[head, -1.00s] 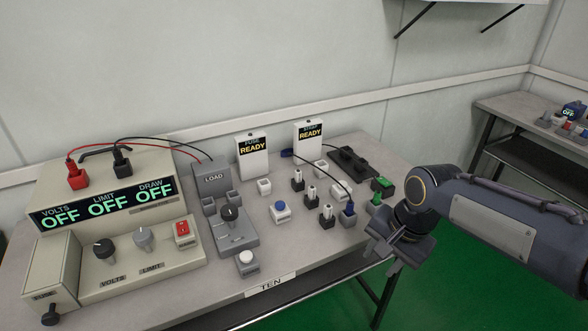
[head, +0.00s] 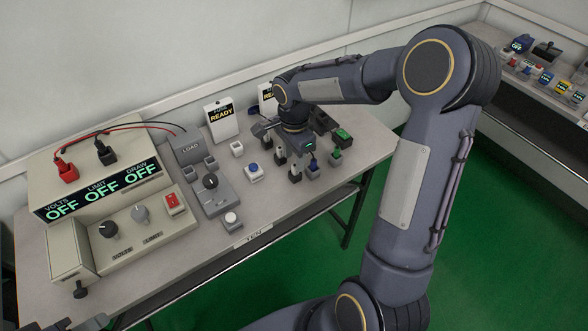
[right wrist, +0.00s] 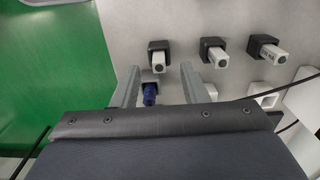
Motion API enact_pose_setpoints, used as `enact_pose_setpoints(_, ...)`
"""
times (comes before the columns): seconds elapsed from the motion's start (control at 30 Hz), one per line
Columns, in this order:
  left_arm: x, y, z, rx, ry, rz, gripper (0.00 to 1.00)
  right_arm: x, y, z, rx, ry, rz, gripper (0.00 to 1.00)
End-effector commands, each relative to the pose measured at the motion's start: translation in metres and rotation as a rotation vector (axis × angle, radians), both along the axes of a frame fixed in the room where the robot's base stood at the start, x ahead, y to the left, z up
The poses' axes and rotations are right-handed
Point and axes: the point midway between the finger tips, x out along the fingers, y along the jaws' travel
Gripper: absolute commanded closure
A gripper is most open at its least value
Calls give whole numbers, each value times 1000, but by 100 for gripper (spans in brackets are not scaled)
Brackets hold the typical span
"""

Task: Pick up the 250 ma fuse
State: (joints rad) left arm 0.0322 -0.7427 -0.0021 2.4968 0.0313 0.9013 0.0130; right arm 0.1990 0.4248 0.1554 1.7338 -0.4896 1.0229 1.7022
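Three pale fuses stand upright in black holders: a left one (right wrist: 159,60), a middle one (right wrist: 214,54) and a right one (right wrist: 267,50) in the right wrist view. The right one bears small print that I cannot read clearly, so I cannot tell which is the 250 mA fuse. In the head view the row is partly hidden by my right gripper (head: 288,150), above it. In the right wrist view the right gripper (right wrist: 160,68) is open, its fingertips either side of the left fuse's line, holding nothing. A grey part at the head view's bottom left edge seems to be my left gripper (head: 88,323).
A blue plug (right wrist: 150,94) shows between the fingers, near the fuses. The power supply (head: 110,225) fills the table's left.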

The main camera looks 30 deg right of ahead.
Motion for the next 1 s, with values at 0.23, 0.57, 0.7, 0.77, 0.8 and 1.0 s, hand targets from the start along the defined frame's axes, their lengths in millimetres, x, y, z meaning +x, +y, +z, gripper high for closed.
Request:
enact_pose_setpoints(0.23,0,0,0,0,0,0,64,-1,-2,-27,0,2,2,60)
enact_pose_setpoints(0.57,0,0,0,0,0,0,64,-1,-2,-28,0,0,2,73)
enact_pose_setpoints(0.7,0,0,0,0,-1,0,64,-1,-2,-28,0,0,2,91)
enact_pose_setpoints(0.77,0,0,0,0,-1,0,64,-1,-2,-28,0,0,2,99)
enact_pose_setpoints(0.8,0,0,0,0,-1,0,64,-1,-2,-28,0,0,2,100)
enact_pose_setpoints(1.0,0,0,0,0,-1,0,64,-1,-2,-27,0,0,2,100)
